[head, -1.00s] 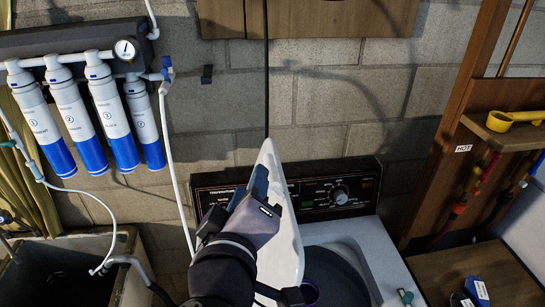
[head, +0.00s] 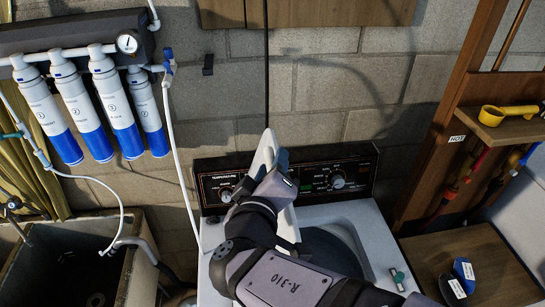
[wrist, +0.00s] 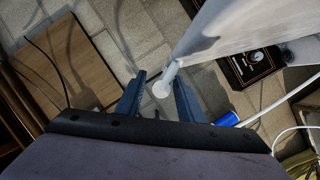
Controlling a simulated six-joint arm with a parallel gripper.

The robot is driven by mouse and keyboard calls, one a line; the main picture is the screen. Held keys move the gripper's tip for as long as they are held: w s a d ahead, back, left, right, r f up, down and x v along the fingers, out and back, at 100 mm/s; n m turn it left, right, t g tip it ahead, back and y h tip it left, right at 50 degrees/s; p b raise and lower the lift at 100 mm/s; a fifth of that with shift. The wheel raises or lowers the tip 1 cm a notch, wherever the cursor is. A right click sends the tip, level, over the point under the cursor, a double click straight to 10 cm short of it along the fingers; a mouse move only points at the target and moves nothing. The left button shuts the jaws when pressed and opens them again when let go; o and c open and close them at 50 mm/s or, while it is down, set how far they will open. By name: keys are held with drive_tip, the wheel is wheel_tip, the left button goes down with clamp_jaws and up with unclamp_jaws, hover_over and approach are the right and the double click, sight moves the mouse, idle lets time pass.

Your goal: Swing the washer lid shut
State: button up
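The white washer lid (head: 264,151) stands raised in the head view, seen nearly edge-on, at the left side of the washer (head: 350,214). The tub opening shows to its right. My gripper (head: 284,160) is at the lid's upper part, and my arm covers much of the lid's lower part. In the wrist view the two blue fingers of my gripper (wrist: 160,96) are apart. A narrow white piece with a rounded end (wrist: 165,80) shows between or just beyond them, by the lid's white panel (wrist: 235,28). I cannot tell whether the fingers touch it.
The black control panel (head: 345,170) runs behind the washer, against a block wall. Filter cartridges (head: 106,96) and a white hose hang at left above a utility sink (head: 135,270).

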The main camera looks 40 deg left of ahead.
drive_tip(key=shift+w+a+f, duration=0.1)
drive_tip(key=shift+w+a, duration=0.05)
drive_tip(key=shift+w, duration=0.15)
drive_tip(key=shift+c, duration=0.7)
clamp_jaws()
drive_tip(key=shift+f, duration=0.1)
